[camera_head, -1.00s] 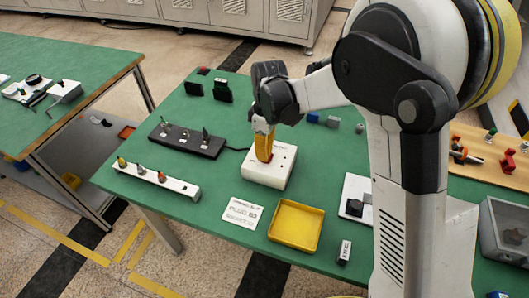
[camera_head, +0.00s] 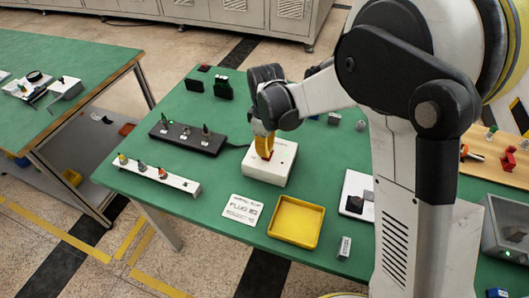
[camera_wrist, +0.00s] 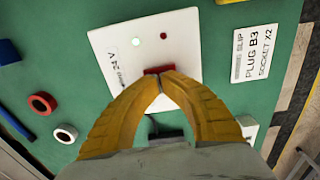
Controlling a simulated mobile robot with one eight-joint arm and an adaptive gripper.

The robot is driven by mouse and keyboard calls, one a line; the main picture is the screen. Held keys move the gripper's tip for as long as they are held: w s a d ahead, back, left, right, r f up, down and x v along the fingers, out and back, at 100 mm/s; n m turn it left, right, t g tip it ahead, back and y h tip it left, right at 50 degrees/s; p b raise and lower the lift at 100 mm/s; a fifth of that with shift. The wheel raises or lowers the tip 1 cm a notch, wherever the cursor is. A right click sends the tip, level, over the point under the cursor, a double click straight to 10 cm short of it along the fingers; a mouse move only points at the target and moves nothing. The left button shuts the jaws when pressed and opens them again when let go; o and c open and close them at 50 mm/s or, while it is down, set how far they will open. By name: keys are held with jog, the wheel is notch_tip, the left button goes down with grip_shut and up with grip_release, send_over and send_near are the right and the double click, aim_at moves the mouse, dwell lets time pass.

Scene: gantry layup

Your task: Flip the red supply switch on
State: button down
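The white supply box (camera_head: 265,172) stands on the green table, with the red switch (camera_wrist: 159,70) on its top face. In the wrist view the box's face (camera_wrist: 120,66) carries "24 V" print, a bright whitish lamp (camera_wrist: 137,41) and a small dark red lamp (camera_wrist: 163,36). My gripper (camera_wrist: 160,78) has its two yellow fingers brought together at the tips, right at the near edge of the red switch, partly covering it. Contact with the switch cannot be told for sure. In the head view my gripper (camera_head: 264,156) points down over the box.
A black strip with plugs (camera_head: 187,138) and a white strip (camera_head: 157,176) lie left of the box. A yellow tray (camera_head: 296,222) and a printed card (camera_head: 242,209) lie in front. A white block (camera_head: 344,247) sits near the table's front edge.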

jog(key=shift+w+r, duration=0.2)
jog(key=shift+r, duration=0.05)
notch_tip(320, 180, up, 14)
jog(key=p, duration=0.6)
jog(key=shift+s+f, duration=0.25)
jog(key=shift+s, duration=0.15)
